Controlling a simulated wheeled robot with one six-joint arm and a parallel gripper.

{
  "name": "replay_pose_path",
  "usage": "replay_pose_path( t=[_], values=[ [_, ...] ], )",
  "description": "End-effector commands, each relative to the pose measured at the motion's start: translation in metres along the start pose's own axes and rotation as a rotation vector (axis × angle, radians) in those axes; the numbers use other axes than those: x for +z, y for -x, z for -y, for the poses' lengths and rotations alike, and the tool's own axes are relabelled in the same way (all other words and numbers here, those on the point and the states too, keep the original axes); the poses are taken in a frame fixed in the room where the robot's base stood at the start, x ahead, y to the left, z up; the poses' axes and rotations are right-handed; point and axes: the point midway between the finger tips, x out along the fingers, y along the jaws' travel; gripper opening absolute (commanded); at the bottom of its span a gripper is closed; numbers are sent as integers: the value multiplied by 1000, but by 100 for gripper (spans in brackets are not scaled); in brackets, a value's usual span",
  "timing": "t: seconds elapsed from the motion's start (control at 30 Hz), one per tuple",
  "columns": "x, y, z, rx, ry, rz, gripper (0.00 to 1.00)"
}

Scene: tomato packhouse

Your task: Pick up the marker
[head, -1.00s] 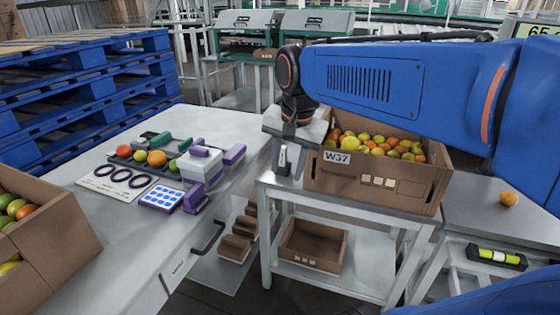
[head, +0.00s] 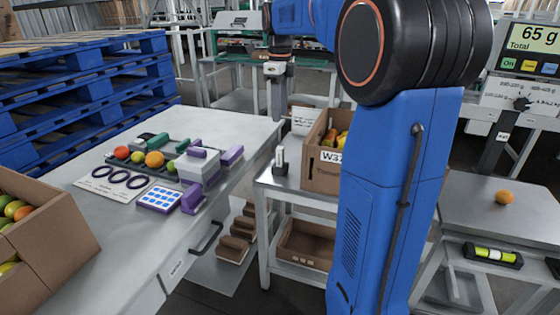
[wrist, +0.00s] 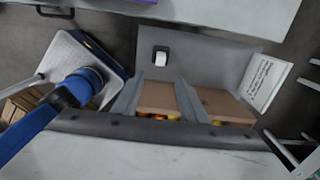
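The marker is likely the small pale upright item (head: 280,155) in a dark holder, near the left end of the small grey table. In the wrist view the same item (wrist: 161,58) shows from above as a white top in a dark square base. My gripper (head: 277,116) hangs pointing down behind that item, higher than the table. In the wrist view my gripper (wrist: 159,80) has its two grey fingers apart, with nothing held between them. The marker appears beyond the fingertips, apart from them.
A cardboard crate (head: 320,172) of fruit stands right beside the marker, with a white card (head: 303,120) behind it. The white bench (head: 150,245) on the left holds purple blocks, fruit and rings. A scale display (head: 533,40) is at right.

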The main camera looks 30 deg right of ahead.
Motion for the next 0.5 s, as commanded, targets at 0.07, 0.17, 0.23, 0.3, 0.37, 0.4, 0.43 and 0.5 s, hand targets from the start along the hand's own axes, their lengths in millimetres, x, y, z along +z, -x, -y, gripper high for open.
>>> replay_pose_path(
  t=[0.07,0.17,0.23,0.3,0.37,0.4,0.43,0.5],
  values=[
    [0,-13,-1,2,0,-2,39],
    [0,-30,-1,3,1,-2,39],
    [0,-43,-1,2,1,-2,39],
    [0,-55,-1,2,2,-2,39],
    [0,-66,-1,3,2,-2,39],
    [0,-73,-1,2,2,-2,39],
    [0,-79,-1,3,2,-2,39],
    [0,-90,-1,2,2,-2,39]
  ],
)
